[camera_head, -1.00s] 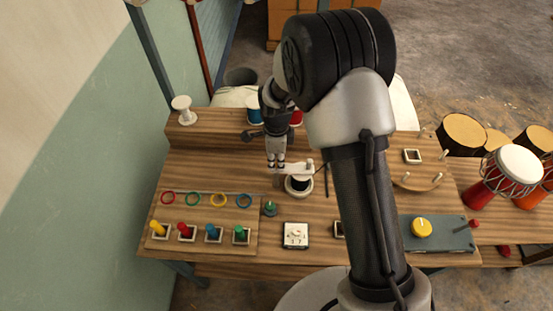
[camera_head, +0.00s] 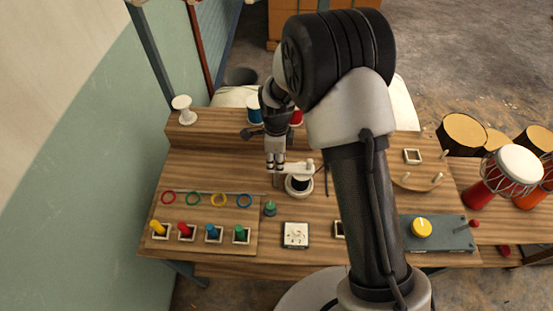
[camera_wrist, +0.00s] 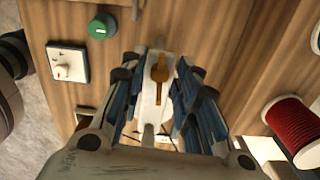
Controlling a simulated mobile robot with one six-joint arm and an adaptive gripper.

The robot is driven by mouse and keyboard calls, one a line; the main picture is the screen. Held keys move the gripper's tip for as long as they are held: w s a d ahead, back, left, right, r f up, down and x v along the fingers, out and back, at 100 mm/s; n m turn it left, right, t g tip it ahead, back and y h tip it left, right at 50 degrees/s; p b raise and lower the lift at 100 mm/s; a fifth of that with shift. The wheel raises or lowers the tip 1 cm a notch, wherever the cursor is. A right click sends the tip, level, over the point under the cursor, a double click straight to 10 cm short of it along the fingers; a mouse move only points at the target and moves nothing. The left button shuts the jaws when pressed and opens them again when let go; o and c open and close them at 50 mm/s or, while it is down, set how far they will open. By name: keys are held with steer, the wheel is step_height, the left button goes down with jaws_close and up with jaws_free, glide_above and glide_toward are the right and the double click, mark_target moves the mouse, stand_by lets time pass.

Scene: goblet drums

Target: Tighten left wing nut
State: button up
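A small brass wing nut (camera_wrist: 159,72) stands on a white bar (camera_wrist: 150,105) in the wrist view. My gripper (camera_wrist: 163,70) is open, with one finger on each side of the wing nut and visible gaps between. In the head view my gripper (camera_head: 276,166) points down at the left end of the white bar (camera_head: 295,167). The wing nut cannot be made out there. The bar lies over a dark cylinder in a white ring (camera_head: 299,188), and a light knob (camera_head: 310,163) stands at its right end.
A green knob (camera_head: 269,208) and a white dial box (camera_head: 295,235) sit in front of the bar. Colored pegs (camera_head: 212,233) and rings (camera_head: 203,199) are at the left. A red spool (camera_wrist: 296,128) lies close by. A grey box with a yellow knob (camera_head: 422,228) is at the right.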

steer(key=shift+o, duration=0.6)
steer(key=shift+r, duration=0.1)
steer(key=shift+w+r, duration=0.1)
steer(key=shift+r, duration=0.3)
step_height(320, 180, up, 11)
steer(key=shift+r, duration=0.1)
steer(key=s+d+r+n+t+b, duration=0.1)
steer(key=s+d+r+n, duration=0.3)
steer(key=s+r, duration=0.15)
steer(key=s+d+r+n+t, duration=0.1)
steer(key=s+d+r+n, duration=0.35)
steer(key=r, duration=0.25)
steer(key=s+d+r+n+t+b, duration=0.1)
steer(key=s+d+n, duration=0.2)
steer(key=s+n, duration=0.2)
steer(key=s+d+n+t, duration=0.1)
steer(key=s+d+n, duration=0.2)
steer(key=s+n, duration=0.3)
steer(key=s, duration=0.5)
steer(key=shift+r+t+b, duration=0.3)
steer(key=shift+r+b, duration=0.05)
steer(key=shift+r, duration=0.05)
